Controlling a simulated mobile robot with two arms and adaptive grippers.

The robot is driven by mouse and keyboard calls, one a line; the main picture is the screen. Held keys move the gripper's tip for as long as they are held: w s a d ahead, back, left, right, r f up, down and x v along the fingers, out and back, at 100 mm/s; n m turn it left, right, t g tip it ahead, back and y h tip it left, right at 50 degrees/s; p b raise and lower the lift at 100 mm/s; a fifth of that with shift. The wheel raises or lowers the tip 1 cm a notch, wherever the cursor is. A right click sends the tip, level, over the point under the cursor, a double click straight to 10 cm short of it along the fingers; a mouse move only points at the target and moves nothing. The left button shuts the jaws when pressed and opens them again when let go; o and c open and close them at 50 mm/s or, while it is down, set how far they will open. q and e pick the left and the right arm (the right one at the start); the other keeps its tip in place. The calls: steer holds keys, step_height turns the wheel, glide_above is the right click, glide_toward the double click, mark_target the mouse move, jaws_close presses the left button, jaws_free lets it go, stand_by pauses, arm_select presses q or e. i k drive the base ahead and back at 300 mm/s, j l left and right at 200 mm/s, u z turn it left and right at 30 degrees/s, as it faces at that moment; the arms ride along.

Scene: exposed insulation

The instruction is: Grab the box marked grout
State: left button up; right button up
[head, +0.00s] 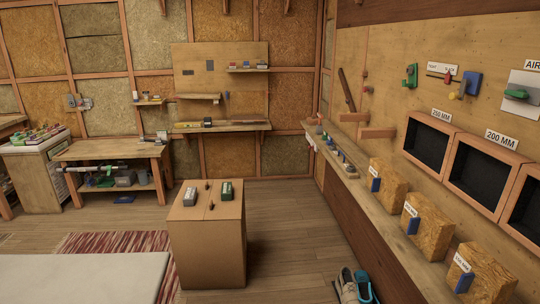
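No box with a readable grout marking shows in the head view; the small labels are too small to read. Neither of my grippers is in view, and nothing is seen held.
A long counter (365,200) on the right bears insulation blocks (432,217) with blue-backed labels. Black-fronted bins (428,148) hang above. A workbench (113,152) stands at the left back. A pale surface (80,278) fills the front left. Shoes (357,285) lie on the floor by the counter.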

mark_target(190, 197)
steer(key=i+u, duration=0.15)
steer(key=i, duration=0.3)
steer(key=i+l+u, duration=0.15)
steer(key=i, duration=0.3)
steer(key=i+l+u, duration=0.1)
steer(key=i, duration=0.3)
steer(key=i+l+u, duration=0.15)
steer(key=i, duration=0.3)
steer(key=i+l+u, duration=0.15)
steer(key=i+l, duration=0.15)
steer(key=i, duration=0.1)
